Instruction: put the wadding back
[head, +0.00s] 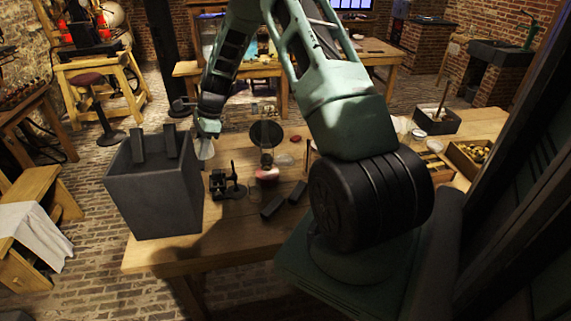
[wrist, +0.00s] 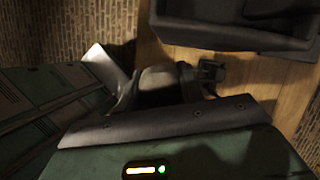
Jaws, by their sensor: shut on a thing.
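My gripper (head: 207,132) hangs just right of a large dark grey square jar (head: 150,195), near the height of its rim. It is shut on a small pale thing (head: 206,149), partly hidden by the fingers. I cannot tell for certain that this is the wadding. Two dark upright slabs (head: 138,146) stand at the jar's top; its inside is mostly hidden in the head view. In the wrist view, the jaws and what they hold are dark and hard to make out. A dark open-topped box shape (wrist: 235,38), probably the jar, shows at the top there.
On the wooden table (head: 150,259) right of the jar stand a small black device (head: 226,184) and a glass lamp with a pink base (head: 267,173). A wooden box of small yellowish pieces (head: 472,157) stands at the right.

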